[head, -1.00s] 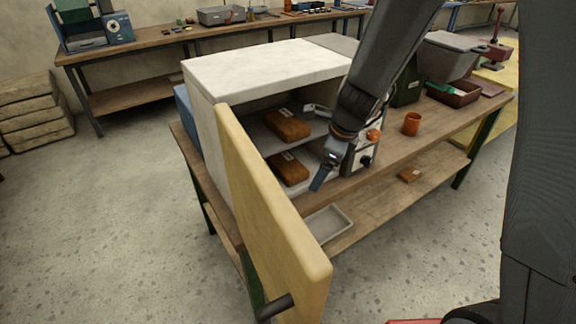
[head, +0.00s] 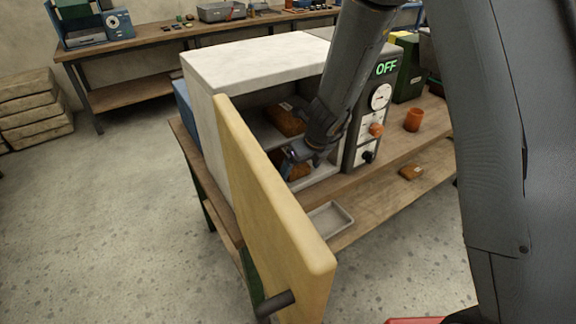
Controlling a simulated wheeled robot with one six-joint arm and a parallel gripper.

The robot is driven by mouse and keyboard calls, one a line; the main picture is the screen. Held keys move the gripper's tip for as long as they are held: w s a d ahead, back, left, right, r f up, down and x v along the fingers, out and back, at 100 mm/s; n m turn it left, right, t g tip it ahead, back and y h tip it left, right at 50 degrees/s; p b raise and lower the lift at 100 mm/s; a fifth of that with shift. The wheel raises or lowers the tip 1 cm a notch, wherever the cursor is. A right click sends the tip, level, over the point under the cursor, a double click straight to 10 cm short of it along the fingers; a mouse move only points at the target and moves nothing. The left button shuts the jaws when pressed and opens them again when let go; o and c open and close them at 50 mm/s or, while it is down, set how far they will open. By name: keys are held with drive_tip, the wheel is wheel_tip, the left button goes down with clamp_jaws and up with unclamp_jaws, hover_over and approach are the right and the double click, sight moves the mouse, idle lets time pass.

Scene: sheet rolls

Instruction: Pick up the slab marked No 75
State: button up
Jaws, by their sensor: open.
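One brown slab (head: 284,121) with a pale label lies on the upper shelf inside the white oven. A second brown slab (head: 299,172) lies on the oven floor below it, partly hidden by my gripper. A third, smaller-looking brown slab (head: 411,172) lies on the bench's under-shelf at the right. The labels are too small to read, so I cannot tell which is No 75. My gripper (head: 289,163) is open at the oven's mouth, in front of the lower slab. I cannot tell whether it touches that slab.
The oven's cream door (head: 265,195) stands open toward me, left of my arm. The oven panel (head: 376,115) at right reads OFF. A grey tray (head: 328,221) lies below the oven. An orange cup (head: 414,120) stands on the bench.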

drive_tip(key=shift+w+f, duration=0.15)
drive_tip(key=shift+f, duration=0.15)
drive_tip(key=shift+c, duration=0.4)
drive_tip(key=c, duration=1.4)
drive_tip(key=shift+r, duration=0.1)
